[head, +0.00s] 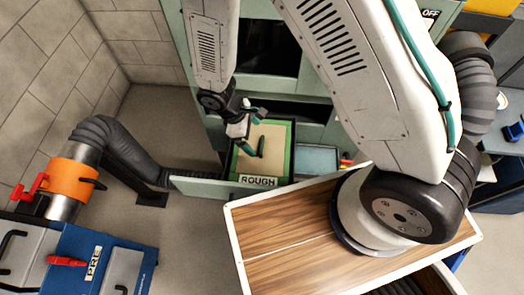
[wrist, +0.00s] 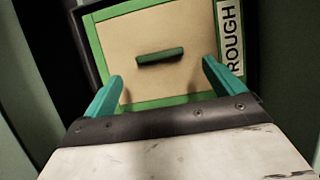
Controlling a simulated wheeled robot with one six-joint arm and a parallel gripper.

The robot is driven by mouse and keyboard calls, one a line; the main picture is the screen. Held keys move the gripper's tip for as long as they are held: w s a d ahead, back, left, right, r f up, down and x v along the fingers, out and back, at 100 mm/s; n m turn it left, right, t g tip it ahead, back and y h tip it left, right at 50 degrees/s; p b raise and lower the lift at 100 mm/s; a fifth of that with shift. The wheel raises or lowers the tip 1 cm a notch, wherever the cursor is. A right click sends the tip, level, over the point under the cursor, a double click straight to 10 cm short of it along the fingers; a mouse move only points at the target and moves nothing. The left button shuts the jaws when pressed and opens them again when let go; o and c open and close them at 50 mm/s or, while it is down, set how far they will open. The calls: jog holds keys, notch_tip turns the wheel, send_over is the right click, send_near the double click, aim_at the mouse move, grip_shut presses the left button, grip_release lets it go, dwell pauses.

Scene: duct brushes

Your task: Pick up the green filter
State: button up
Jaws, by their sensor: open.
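The green filter (head: 246,160) is a panel with a tan face, a green frame and a dark green bar handle (head: 261,146). It sits in an open drawer of the pale green cabinet, beside a "ROUGH" label (head: 259,182). In the wrist view the filter (wrist: 185,25) fills the upper middle, with its handle (wrist: 160,55) lying crosswise. My gripper (head: 256,130) is above the filter. Its two teal fingers are spread apart and empty in the wrist view (wrist: 163,72), with the handle beyond and between them.
The drawer front (head: 205,187) stands out to the left. A light blue panel (head: 317,160) lies right of the filter. A wood-topped surface with a white rim (head: 270,235) is in front. At left are an orange duct collar (head: 68,183), a black hose (head: 125,150) and a blue "PRE" unit (head: 75,262).

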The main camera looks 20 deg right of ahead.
aim_at(261, 144)
jog(key=x, duration=0.5)
jog(key=shift+s+d+f, duration=0.1)
jog(key=shift+d+f, duration=0.1)
jog(key=c, duration=1.1)
jog(key=shift+r, duration=0.1)
